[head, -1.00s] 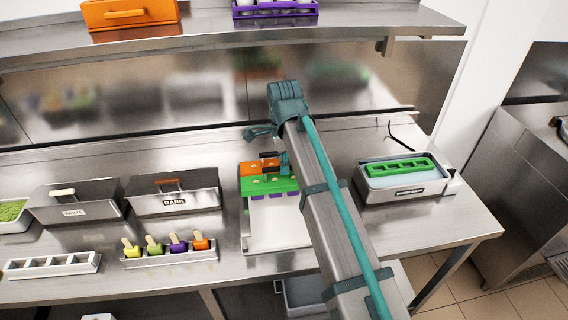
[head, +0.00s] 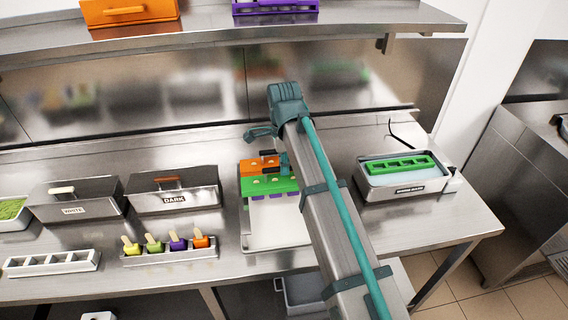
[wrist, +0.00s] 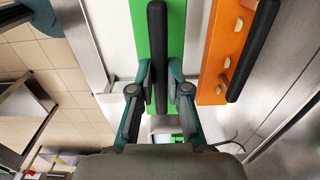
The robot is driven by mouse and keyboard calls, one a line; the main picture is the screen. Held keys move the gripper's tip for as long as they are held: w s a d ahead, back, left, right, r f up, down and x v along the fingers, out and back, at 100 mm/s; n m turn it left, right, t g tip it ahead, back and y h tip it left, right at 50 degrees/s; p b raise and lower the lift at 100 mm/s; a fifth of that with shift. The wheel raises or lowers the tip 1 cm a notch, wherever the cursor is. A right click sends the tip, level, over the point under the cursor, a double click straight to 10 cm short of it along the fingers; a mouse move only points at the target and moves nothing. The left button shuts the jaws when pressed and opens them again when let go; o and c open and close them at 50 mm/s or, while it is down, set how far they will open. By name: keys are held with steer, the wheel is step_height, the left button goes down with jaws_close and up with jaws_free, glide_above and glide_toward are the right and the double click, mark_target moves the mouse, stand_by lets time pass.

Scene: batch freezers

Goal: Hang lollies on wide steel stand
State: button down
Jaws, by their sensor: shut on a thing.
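My gripper (wrist: 159,88) is shut on the black bar handle (wrist: 157,35) of a green lolly piece (wrist: 178,35). In the head view the green piece (head: 268,185) lies at the back of a pale tray (head: 275,236), with purple lollies (head: 276,196) partly showing at its front edge. An orange piece (head: 261,165) with a black handle lies behind it. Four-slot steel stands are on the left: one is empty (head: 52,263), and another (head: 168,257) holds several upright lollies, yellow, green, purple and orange. I cannot tell which is the wide stand. My arm hides part of the tray.
A basin (head: 400,188) with a green mould (head: 398,167) is at right. An overhead shelf (head: 225,38) carries orange (head: 128,12) and purple (head: 276,8) containers.

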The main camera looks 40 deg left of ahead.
steer(key=shift+f, duration=0.85)
stand_by(0.8)
steer(key=c, duration=1.1)
jaws_free()
steer(key=shift+o, duration=0.2)
step_height(320, 180, up, 12)
